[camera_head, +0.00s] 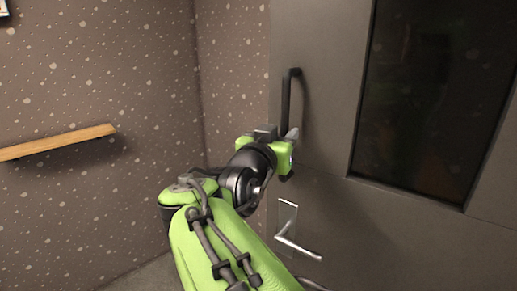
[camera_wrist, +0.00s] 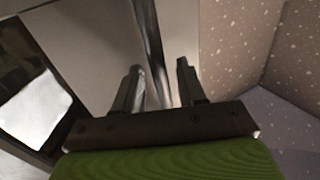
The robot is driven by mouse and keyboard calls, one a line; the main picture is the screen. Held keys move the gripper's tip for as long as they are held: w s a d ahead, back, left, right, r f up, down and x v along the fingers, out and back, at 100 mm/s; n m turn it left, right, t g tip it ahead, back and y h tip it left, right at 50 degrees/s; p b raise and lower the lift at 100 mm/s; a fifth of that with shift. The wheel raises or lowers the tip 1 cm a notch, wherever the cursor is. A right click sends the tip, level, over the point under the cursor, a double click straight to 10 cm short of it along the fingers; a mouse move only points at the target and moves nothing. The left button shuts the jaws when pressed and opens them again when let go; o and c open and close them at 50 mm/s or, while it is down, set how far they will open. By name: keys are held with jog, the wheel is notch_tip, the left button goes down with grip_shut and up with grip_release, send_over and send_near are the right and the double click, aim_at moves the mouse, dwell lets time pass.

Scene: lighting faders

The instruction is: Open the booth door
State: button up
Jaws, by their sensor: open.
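The grey booth door (camera_head: 325,50) fills the right of the head view and looks shut. A dark vertical pull handle (camera_head: 286,98) stands near its left edge. A silver lever handle (camera_head: 297,246) on a plate sits lower on the door. My gripper (camera_head: 290,139) is at the lower part of the pull handle and hides some of it. In the wrist view the open fingers of my gripper (camera_wrist: 158,72) stand on either side of the dark handle bar (camera_wrist: 154,45). I cannot tell whether either finger touches it.
A dark window (camera_head: 430,95) is set in the door. A wooden shelf (camera_head: 60,142) is fixed to the speckled wall (camera_head: 100,70) at left. The wall meets the door side in a corner (camera_head: 200,90). Free space lies left of my arm.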

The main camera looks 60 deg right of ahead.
jog(key=s+a+b, duration=0.1)
jog(key=s+a, duration=0.1)
jog(key=a, duration=1.1)
jog(key=shift+s+a, duration=0.15)
jog(key=shift+a, duration=0.25)
jog(key=w+a+f+n+t+y+p, duration=0.1)
jog(key=w+a+f+n+t+y, duration=0.15)
jog(key=a+f+n+y, duration=0.35)
jog(key=w+a+f+n+t+y+p, duration=0.1)
jog(key=w+a+f+n+t+y, duration=0.15)
jog(key=f+n+y, duration=0.4)
jog(key=s+a+f+n+g+y, duration=0.2)
jog(key=s+a+f+n+y, duration=0.1)
jog(key=a+f, duration=0.6)
jog(key=shift+s+a+n+y, duration=0.35)
jog(key=shift+s+a+y, duration=0.35)
jog(key=shift+a+y, duration=0.45)
